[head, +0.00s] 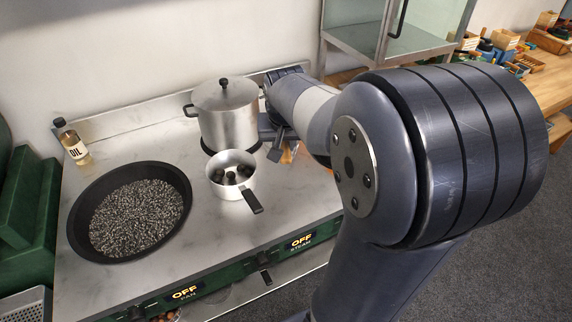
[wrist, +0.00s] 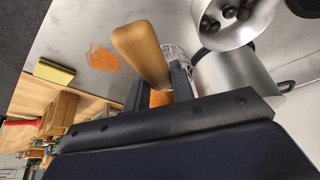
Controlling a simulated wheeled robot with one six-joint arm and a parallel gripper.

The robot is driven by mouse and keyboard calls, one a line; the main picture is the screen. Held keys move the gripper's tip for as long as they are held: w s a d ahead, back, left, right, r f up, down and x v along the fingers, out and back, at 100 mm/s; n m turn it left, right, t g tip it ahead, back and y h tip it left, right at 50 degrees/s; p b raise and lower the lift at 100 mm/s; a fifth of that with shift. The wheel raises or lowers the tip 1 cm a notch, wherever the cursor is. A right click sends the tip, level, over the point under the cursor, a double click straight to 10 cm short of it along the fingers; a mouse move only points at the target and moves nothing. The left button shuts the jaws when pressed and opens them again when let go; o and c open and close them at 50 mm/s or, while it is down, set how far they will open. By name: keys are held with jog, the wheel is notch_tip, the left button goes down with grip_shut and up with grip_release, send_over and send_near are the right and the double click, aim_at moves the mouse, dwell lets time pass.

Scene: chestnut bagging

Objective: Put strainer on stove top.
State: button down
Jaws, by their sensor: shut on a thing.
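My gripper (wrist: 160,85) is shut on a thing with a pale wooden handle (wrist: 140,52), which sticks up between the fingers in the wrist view. A bit of wire mesh (wrist: 178,55) shows just behind the handle; it looks like part of the strainer, and the rest is hidden. In the head view my gripper (head: 271,132) is partly hidden by my arm, just right of the large pot, over the stove top (head: 285,208). The strainer cannot be made out there. The bare stove top also shows in the wrist view (wrist: 75,25).
A lidded pot (head: 227,115) stands beside my gripper. A small saucepan (head: 232,180) holding several dark chestnuts is in front of it. A black pan (head: 130,212) of dark grains and an oil bottle (head: 71,141) are at left. An orange stain (wrist: 101,57) and yellow sponge (wrist: 54,72) lie nearby.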

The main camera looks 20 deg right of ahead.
jog(key=shift+f, duration=2.75)
jog(key=shift+f, duration=0.2)
jog(key=c, duration=1.2)
grip_release()
jog(key=shift+r, duration=0.15)
jog(key=v, duration=1.2)
jog(key=shift+r, duration=0.1)
